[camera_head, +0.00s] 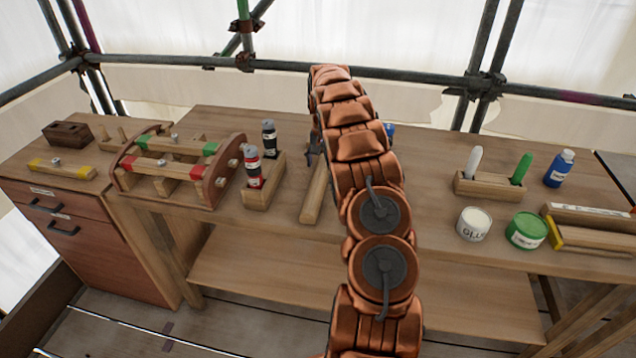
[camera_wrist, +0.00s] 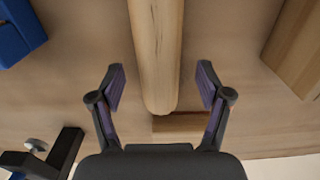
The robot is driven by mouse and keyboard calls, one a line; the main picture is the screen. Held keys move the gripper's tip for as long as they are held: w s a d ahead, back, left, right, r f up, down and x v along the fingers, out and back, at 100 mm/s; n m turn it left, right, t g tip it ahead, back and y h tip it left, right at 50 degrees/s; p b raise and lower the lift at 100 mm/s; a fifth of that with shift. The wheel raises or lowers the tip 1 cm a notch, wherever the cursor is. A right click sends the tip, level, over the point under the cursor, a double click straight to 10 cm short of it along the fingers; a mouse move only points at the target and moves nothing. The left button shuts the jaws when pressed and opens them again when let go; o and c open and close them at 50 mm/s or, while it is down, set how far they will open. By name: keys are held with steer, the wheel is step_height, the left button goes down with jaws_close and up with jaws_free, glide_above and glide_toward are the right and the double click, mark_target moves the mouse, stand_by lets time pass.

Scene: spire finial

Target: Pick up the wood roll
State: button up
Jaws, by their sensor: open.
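The wood roll (camera_wrist: 157,50) is a pale, rounded wooden bar. In the wrist view it runs from the top edge down to a rounded end near the middle. My gripper (camera_wrist: 161,78) is open, with one finger on each side of the roll and a gap on both sides. In the head view the roll (camera_head: 315,192) lies lengthwise on the workbench, left of my arm, and its far part is partly covered. My gripper is mostly hidden behind my arm there.
A wooden block (camera_wrist: 180,124) shows by the roll's end. Glue tin (camera_head: 473,225), green tin (camera_head: 526,231) and blue bottle (camera_head: 559,168) stand to the right. A scaffold rail (camera_head: 430,83) runs behind the bench.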

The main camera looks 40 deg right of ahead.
steer(key=shift+f, duration=0.85)
steer(key=c, duration=1.4)
